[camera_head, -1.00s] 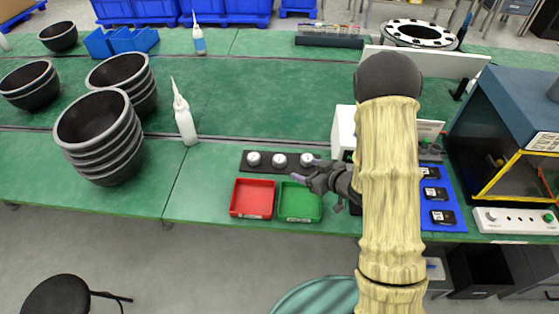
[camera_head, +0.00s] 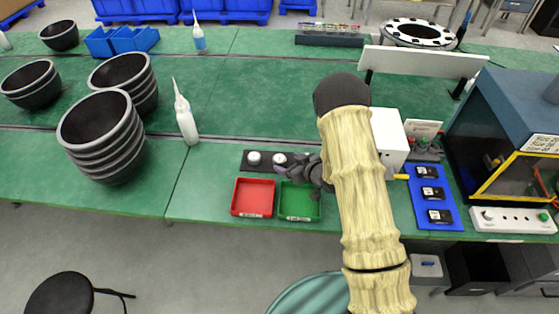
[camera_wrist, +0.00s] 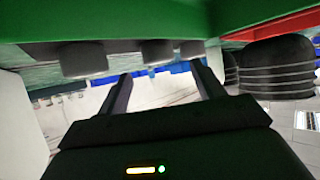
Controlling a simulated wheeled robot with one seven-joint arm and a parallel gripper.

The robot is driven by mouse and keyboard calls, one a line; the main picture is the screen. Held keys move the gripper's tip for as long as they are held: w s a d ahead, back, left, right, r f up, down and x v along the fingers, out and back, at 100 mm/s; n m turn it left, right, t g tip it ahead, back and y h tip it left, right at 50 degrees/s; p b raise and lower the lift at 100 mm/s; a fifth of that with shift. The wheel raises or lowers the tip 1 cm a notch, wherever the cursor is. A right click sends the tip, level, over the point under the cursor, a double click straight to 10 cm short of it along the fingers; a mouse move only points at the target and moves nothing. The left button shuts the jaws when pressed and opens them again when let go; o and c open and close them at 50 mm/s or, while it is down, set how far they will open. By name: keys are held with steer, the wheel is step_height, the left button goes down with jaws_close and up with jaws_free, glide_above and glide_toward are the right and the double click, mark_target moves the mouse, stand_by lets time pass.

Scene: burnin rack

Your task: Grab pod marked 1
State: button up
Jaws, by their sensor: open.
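A dark strip (camera_head: 266,168) on the green bench carries round pods with white tops. The left pod (camera_head: 254,158) and middle pod (camera_head: 279,158) show; my gripper covers the strip's right end. No numbers on them are readable. My gripper (camera_head: 285,168) is at the strip's near right side, above the back of the green tray. In the wrist view, which appears upside down, my open gripper (camera_wrist: 162,69) has nothing between its fingers. A dark pod (camera_wrist: 158,50) stands beyond the gap, and another pod (camera_wrist: 84,59) is to the left.
A red tray (camera_head: 235,198) and the green tray (camera_head: 299,216) sit in front of the strip. A white box (camera_head: 389,138) and a blue mat (camera_head: 445,207) with black labelled blocks are at right. A white bottle (camera_head: 186,120) and stacked dark bowls (camera_head: 103,140) stand at left.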

mark_target(281, 159)
steer(key=shift+p+x, duration=0.7)
steer(key=shift+x, duration=1.7)
steer(key=shift+d, duration=0.1)
steer(key=c, duration=1.1)
